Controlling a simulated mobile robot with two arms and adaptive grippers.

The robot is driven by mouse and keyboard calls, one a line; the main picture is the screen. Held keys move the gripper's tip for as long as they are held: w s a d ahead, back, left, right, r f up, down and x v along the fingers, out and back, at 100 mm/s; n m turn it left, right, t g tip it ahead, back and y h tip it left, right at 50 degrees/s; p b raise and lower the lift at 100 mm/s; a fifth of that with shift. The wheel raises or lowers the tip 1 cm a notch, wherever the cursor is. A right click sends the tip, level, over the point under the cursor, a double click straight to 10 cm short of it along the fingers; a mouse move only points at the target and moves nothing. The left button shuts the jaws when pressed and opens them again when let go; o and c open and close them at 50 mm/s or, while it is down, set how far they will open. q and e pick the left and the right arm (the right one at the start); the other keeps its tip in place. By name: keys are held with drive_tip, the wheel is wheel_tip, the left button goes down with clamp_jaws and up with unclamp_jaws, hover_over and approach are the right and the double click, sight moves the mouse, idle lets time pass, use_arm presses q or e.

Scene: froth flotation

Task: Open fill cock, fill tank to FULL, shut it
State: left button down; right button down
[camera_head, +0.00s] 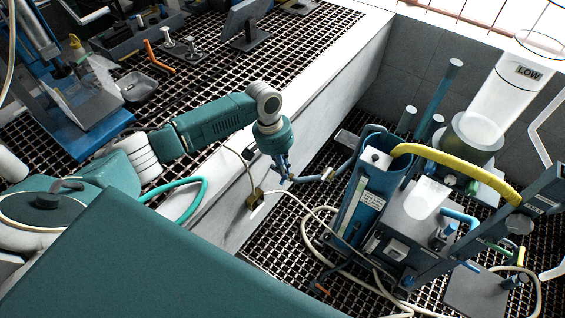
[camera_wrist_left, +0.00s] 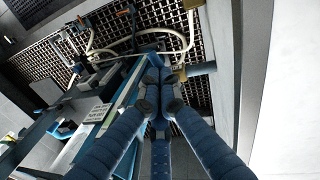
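The clear tank (camera_head: 505,95) stands upper right in the head view, with a dark LOW label (camera_head: 529,72) near its top. A blue pipe or lever (camera_head: 338,168) with a grey fitting reaches left from the blue machine; I take it for the fill cock, but cannot make out a handle. My left gripper (camera_head: 287,177) points down at its left end, touching or very near. In the left wrist view the blue fingertips (camera_wrist_left: 159,84) nearly meet in front of a blue part. Whether anything is between them is hidden. My right gripper is not seen.
A yellow hose (camera_head: 455,162) arches across the blue machine (camera_head: 365,190). A white ledge (camera_head: 305,110) runs behind my left wrist. Tools and a blue-based device (camera_head: 85,128) stand upper left.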

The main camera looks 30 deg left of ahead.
use_arm(q)
drive_tip(key=shift+w+d+f+n+t+y+p, duration=0.2)
drive_tip(key=shift+d+n+t+y+p, duration=0.25)
drive_tip(key=shift+n+p, duration=1.8)
drive_tip(key=shift+w+d+f+n+t+y+p, duration=0.2)
drive_tip(key=shift+d+n+p, duration=0.35)
drive_tip(key=shift+n+p, duration=1.7)
drive_tip(key=shift+w+d+n+t+y+p, duration=0.4)
drive_tip(key=shift+n+p, duration=1)
drive_tip(key=shift+n, duration=1.7)
drive_tip(key=shift+s+d, duration=0.1)
drive_tip(key=shift+s, duration=0.05)
drive_tip(key=c, duration=1.6)
unclamp_jaws()
drive_tip(key=shift+c, duration=0.2)
drive_tip(key=shift+w, duration=0.35)
drive_tip(key=shift+r, duration=0.1)
